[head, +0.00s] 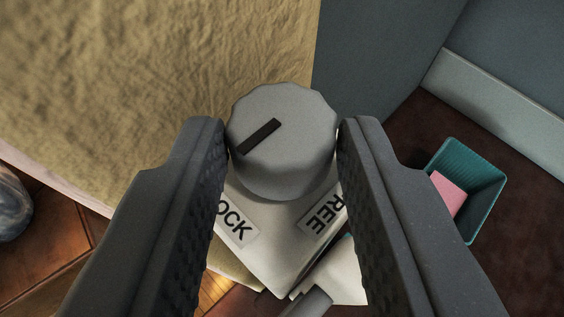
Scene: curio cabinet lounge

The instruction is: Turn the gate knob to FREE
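The gate knob (292,163) is a grey, faceted round knob in the middle of the head view. A black pointer mark on its top face runs from near its centre to the lower left, toward the LOCK side. The knob sits on a pale plate (272,240). A label reading "OCK" (237,224), its first letter hidden, is at lower left, and one reading "REE" (322,220), partly hidden, at lower right. My gripper (282,135) has one dark finger on each side of the knob, and both fingertips appear to touch its sides.
A teal bin (481,176) with a pink block (447,194) stands at right on the dark floor. A textured yellowish panel (150,75) fills the upper left. A blue-grey wall (375,55) rises behind. A rounded grey-blue object (12,205) is at the left edge.

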